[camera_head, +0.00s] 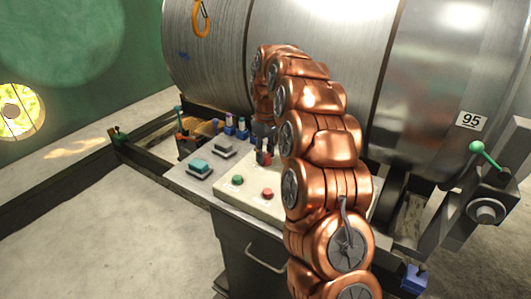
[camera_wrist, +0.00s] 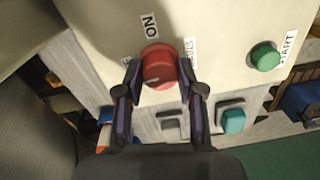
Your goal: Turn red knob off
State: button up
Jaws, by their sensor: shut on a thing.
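The red knob (camera_wrist: 160,62) sits on a cream control panel, with an "ON" label (camera_wrist: 150,25) beside it in the wrist view. A pale marker line shows on the knob. My gripper (camera_wrist: 159,74) has one finger on each side of the knob and is shut on it. In the head view my gripper (camera_head: 264,150) is over the far part of the panel (camera_head: 228,190), and the knob is mostly hidden there. Another label next to the knob is partly covered.
A green button (camera_head: 237,180) and a red button (camera_head: 267,193) stand on the panel's near part. Teal (camera_head: 200,167) and grey (camera_head: 223,145) rocker-like controls are at its left. A large metal drum (camera_head: 320,60) rises behind. Grey floor is clear at left.

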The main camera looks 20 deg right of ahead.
aim_at(266, 153)
jog(key=shift+w+r, duration=0.1)
jog(key=o, duration=1.1)
jog(key=shift+o, duration=0.2)
notch_tip(266, 153, up, 12)
jog(key=shift+d, duration=0.25)
dwell(0.3)
